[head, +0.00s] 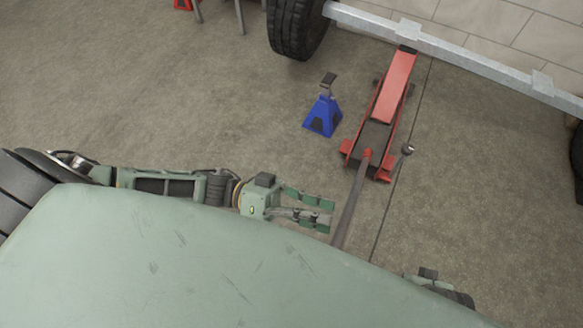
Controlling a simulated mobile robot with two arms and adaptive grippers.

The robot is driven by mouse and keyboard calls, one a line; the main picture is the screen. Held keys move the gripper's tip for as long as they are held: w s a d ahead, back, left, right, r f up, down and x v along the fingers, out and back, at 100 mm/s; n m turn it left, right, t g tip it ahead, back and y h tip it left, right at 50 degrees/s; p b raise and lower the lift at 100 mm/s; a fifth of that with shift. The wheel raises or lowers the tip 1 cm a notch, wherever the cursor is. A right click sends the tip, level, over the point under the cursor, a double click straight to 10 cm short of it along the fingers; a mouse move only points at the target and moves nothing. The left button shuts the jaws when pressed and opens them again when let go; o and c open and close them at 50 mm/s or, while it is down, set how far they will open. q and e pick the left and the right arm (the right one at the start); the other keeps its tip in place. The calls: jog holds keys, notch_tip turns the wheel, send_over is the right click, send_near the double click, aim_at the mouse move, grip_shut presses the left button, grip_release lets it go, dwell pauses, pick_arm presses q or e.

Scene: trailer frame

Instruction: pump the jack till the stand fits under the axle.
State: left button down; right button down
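A red floor jack (394,88) stands on the floor with its front end under the grey axle beam (470,60). Its dark handle (350,205) slopes toward me, and its lower end is hidden behind my body. A blue jack stand (323,116) with a dark top stands upright left of the jack, clear of the axle. My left gripper (325,213) is open, its fingers apart just left of the handle; I cannot tell whether they touch it.
A black tire (297,27) stands at the axle's left end, and part of another tire (577,160) shows at the right edge. A red stand (183,4) and grey legs are at the top left. The concrete floor around the blue stand is clear.

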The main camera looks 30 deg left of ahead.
pick_arm(q)
jog(key=a, duration=0.6)
jog(key=shift+s+a+f, duration=0.2)
jog(key=shift+s, duration=0.15)
dwell(1.5)
